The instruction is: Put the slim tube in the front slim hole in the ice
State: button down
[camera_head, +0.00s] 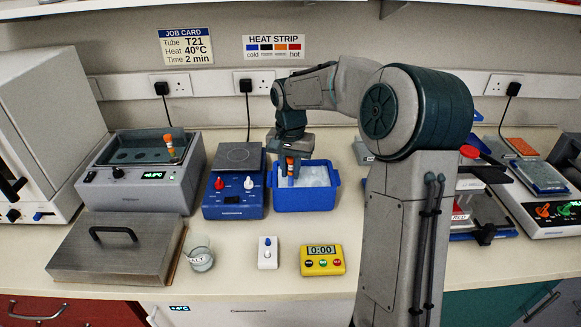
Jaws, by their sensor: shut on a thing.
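The ice is white and fills a blue tub (304,203) in the middle of the bench. A slim tube (290,171) with an orange cap and a blue part below it is upright at the tub's back left. My gripper (289,158) comes down from above and is shut on this tube near its top. The tube's lower end is over or in the ice; I cannot tell which. The holes in the ice are too small or hidden to make out.
Another orange-capped tube (169,143) stands in the grey heated bath (140,192) at left. A blue hotplate unit (236,205) stands left of the tub. A glass beaker (200,256), white switch box (267,254) and yellow timer (322,262) stand in front.

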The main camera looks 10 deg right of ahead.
jog(key=c, duration=1.2)
grip_release()
jog(key=shift+c, duration=0.2)
notch_tip(320, 180, up, 14)
jog(key=shift+f, duration=0.1)
jog(key=s+f+n+t, duration=0.1)
jog(key=s+f+n, duration=0.2)
jog(key=s, duration=1.1)
jog(key=s+f+n+t, duration=0.2)
jog(key=s+f, duration=0.5)
jog(key=s, duration=0.6)
jog(key=shift+s+f+n, duration=0.25)
jog(key=shift+s+n, duration=0.15)
